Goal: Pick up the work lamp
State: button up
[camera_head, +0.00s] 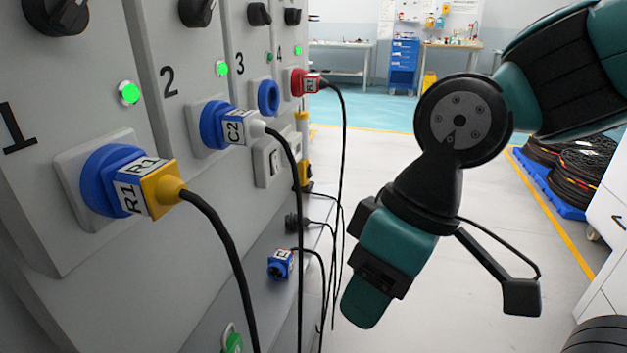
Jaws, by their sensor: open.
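I cannot make out a work lamp in the head view. My gripper (372,285) hangs at the lower end of my arm, in the middle of the picture, pointing down and slightly left. It is open, and nothing shows held in it. Its two fingers cannot be told apart clearly from this side. It appears clear of the grey cabinet (225,190) on the left.
Blue, yellow and red plugs with black cables stick out of the cabinet, including a yellow plug (163,188). Cable coils (580,165) lie on a blue pallet at right. The floor (400,150) between is clear.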

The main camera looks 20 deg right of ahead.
aim_at(302, 116)
jog(key=u, duration=0.05)
jog(key=k, duration=0.7)
jog(key=z, duration=0.95)
jog(key=i, duration=0.65)
jog(key=z, duration=0.5)
jog(key=i, duration=0.65)
jog(key=u, duration=0.8)
jog(key=i, duration=0.65)
jog(key=u, duration=0.65)
